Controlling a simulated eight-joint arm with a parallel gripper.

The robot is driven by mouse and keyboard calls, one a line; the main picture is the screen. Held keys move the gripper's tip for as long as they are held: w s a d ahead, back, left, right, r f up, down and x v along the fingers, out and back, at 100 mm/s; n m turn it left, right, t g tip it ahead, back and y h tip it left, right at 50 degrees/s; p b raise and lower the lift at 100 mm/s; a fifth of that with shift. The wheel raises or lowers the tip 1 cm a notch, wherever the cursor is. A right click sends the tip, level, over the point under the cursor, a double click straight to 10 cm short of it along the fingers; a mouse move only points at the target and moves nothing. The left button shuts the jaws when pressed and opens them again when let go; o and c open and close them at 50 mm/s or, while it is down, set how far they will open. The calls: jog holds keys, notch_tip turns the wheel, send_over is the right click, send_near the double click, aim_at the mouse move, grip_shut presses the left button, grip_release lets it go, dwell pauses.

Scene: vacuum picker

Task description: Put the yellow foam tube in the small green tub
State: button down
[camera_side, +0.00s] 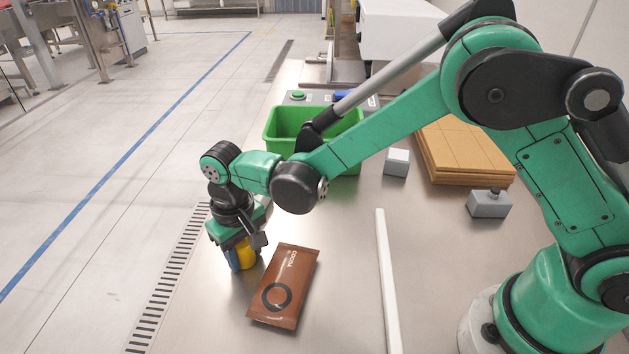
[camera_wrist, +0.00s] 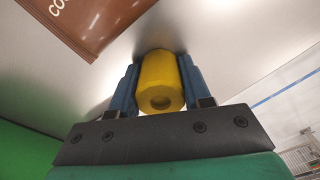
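The yellow foam tube (camera_side: 245,253) is at the left edge of the steel table, beside the brown pouch. In the wrist view the tube (camera_wrist: 160,80) sits between the two blue fingers of my gripper (camera_wrist: 160,88), with its hollow end facing the camera. The fingers touch or nearly touch both its sides. In the side view my gripper (camera_side: 242,262) points down at the table around the tube; whether the tube is clear of the table I cannot tell. The green tub (camera_side: 349,125) stands farther back, partly hidden by my arm, and its inside is mostly hidden.
A brown cocoa pouch (camera_side: 285,287) lies just right of the gripper. A white strip (camera_side: 387,280) runs along the table. A slotted drain (camera_side: 170,278) borders the left side.

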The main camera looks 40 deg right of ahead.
notch_tip(320, 180, up, 19)
jog(key=w+d+f+m, duration=0.3)
jog(key=w+d+m, duration=0.1)
jog(key=d, duration=0.5)
jog(key=w+d+f+m, duration=0.3)
jog(key=d+f+m, duration=0.15)
jog(key=d, duration=0.45)
jog(key=w+d+f+m, duration=0.3)
jog(key=w+d+m, duration=0.15)
jog(key=d, duration=0.45)
jog(key=f, duration=0.5)
jog(key=s+f, duration=0.1)
jog(key=f, duration=0.1)
jog(key=shift+d+f, duration=0.25)
jog(key=shift+f, duration=0.15)
jog(key=shift+f, duration=0.1)
jog(key=shift+c, duration=2)
grip_release()
